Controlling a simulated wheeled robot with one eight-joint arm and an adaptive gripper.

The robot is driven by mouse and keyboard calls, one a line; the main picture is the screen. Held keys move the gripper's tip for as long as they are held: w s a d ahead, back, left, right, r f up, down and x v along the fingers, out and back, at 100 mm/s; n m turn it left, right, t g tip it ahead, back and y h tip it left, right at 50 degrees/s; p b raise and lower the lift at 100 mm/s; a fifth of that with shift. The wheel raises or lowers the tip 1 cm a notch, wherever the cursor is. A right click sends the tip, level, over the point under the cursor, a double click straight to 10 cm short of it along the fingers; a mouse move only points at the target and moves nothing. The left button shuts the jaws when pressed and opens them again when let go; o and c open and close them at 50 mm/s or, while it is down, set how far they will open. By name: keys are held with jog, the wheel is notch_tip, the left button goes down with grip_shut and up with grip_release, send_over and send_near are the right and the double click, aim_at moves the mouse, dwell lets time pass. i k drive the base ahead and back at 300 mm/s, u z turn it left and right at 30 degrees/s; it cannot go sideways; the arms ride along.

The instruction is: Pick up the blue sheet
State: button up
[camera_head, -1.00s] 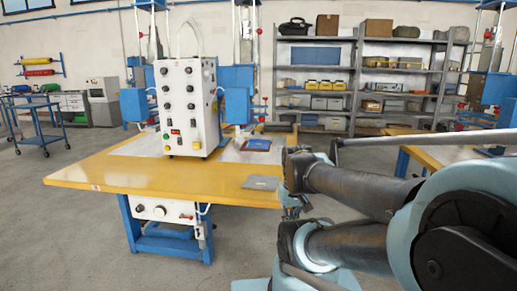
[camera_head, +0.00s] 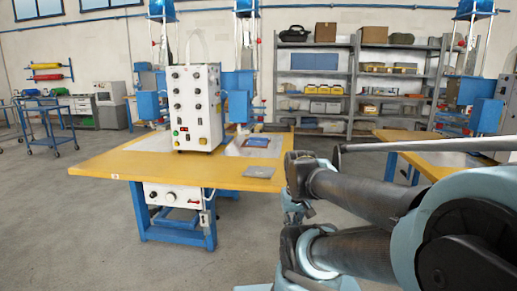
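My arm reaches in from the right side of the picture, apart from the table in view. The end of my arm is at its left end, near the table's right edge. My gripper's fingers cannot be made out, so whether they are open or shut does not show.
A grey flat piece (camera_head: 259,171) lies near the table's front right edge. The white control box (camera_head: 196,108) stands mid-table, with blue machine parts (camera_head: 238,95) behind it. A second yellow table (camera_head: 425,140) is at the right, shelves (camera_head: 314,70) behind.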

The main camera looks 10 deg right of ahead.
aim_at(252, 141)
jog(key=z, duration=0.35)
jog(key=i, duration=0.55)
jog(key=z, duration=0.9)
jog(key=i, duration=2.35)
jog(key=u, duration=0.95)
jog(key=i, duration=0.9)
jog(key=u, duration=0.55)
